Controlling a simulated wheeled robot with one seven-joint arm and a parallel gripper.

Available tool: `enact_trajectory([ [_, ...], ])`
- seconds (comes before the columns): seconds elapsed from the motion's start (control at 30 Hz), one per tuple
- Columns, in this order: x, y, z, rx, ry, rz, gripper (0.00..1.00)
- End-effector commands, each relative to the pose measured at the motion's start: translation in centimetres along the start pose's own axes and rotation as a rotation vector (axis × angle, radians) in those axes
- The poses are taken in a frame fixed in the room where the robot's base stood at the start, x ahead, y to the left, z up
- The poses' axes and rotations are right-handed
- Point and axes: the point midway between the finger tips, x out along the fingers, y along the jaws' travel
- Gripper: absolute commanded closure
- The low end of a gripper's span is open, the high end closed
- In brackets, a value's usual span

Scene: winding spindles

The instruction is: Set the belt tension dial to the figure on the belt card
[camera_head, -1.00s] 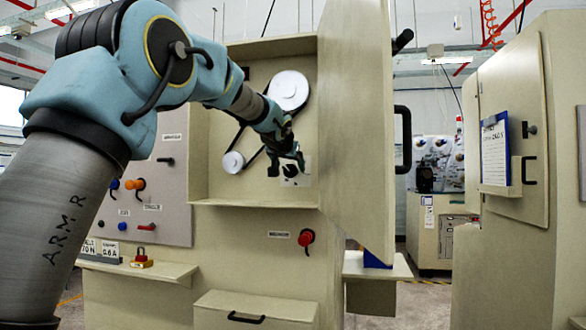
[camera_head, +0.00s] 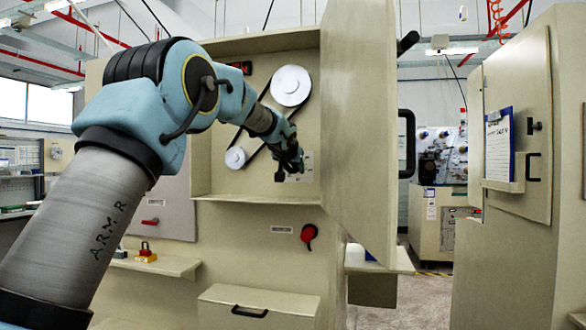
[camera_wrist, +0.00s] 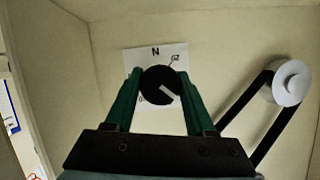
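The belt tension dial (camera_wrist: 154,84) is a round black knob with a white pointer aimed to the lower right. It sits on a white plate (camera_wrist: 145,55) marked N at the top, with small figures too blurred to read surely. My gripper (camera_wrist: 159,74) has one green finger on each side of the dial, close to its edges. I cannot tell whether they press on it. In the head view my gripper (camera_head: 290,162) is inside the open cabinet and covers the dial. No card is readable as the belt card; a clipboard (camera_head: 499,145) at the right holds a sheet with illegible writing.
Two white pulleys (camera_head: 291,86) with a black belt are left of and above the dial in the head view. The open cabinet door (camera_head: 358,120) stands at the right of my gripper. Below are a red knob (camera_head: 309,232) and a shelf with a padlock (camera_head: 146,252).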

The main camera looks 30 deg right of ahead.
Motion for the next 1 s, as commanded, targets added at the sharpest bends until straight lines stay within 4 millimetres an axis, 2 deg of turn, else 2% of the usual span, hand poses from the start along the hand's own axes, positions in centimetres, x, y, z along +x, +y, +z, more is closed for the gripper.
enact_trajectory([
  [0.07,-0.01,0.00,0.00,0.000,0.000,0.000,0.55],
  [0.47,-0.02,0.00,-0.01,0.000,0.000,0.000,1.00],
  [0.77,0.04,0.17,0.15,0.034,0.000,-0.013,1.00],
  [1.0,0.16,0.34,0.40,0.157,0.003,-0.063,1.00],
])
